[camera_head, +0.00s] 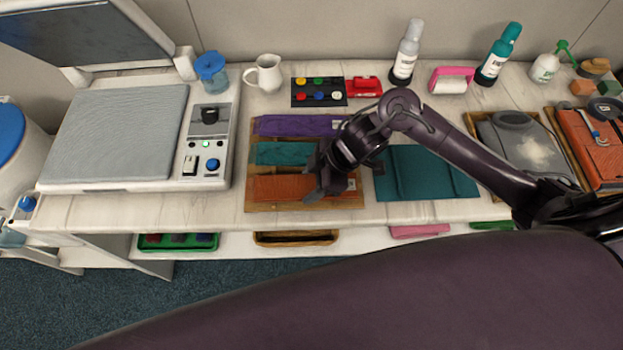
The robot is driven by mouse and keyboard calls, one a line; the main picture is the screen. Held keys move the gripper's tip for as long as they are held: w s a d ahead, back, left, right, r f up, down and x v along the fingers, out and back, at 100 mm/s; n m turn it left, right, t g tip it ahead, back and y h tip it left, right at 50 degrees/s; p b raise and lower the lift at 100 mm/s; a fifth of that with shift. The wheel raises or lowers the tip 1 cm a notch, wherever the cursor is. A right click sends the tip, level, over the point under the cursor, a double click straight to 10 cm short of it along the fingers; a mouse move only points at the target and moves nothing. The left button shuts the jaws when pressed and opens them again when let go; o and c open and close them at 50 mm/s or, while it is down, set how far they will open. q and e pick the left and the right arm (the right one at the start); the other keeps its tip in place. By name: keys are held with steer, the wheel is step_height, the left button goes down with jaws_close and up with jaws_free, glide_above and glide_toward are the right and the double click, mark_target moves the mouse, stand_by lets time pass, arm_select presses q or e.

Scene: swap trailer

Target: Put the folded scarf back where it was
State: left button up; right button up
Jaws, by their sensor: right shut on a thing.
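Three folded cloths lie in a row on a wooden tray (248,206) at the middle of the table. The purple one (295,126) is at the back, a teal one (280,153) is in the middle, and an orange one (280,187) is at the front. Which is the task's folded scarf I cannot tell by sight. My right gripper (316,190) reaches down over the tray's right part and is shut on the orange folded cloth. The gripper hides part of the orange and teal cloths. Whether the orange cloth is lifted off the tray is unclear. My left gripper is not in view.
A larger teal cloth (425,174) lies right of the tray. A press machine (120,135) stands at left. Behind are a paint palette (319,92), a white pitcher (265,73) and bottles (406,55). A grey garment (520,145) lies further right.

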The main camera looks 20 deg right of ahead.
steer(key=shift+f, duration=0.45)
steer(key=o, duration=1.1)
steer(key=shift+c, duration=0.2)
steer(key=shift+r, duration=0.35)
steer(key=v, duration=1.2)
steer(key=shift+r, duration=0.25)
steer(key=shift+s, duration=0.1)
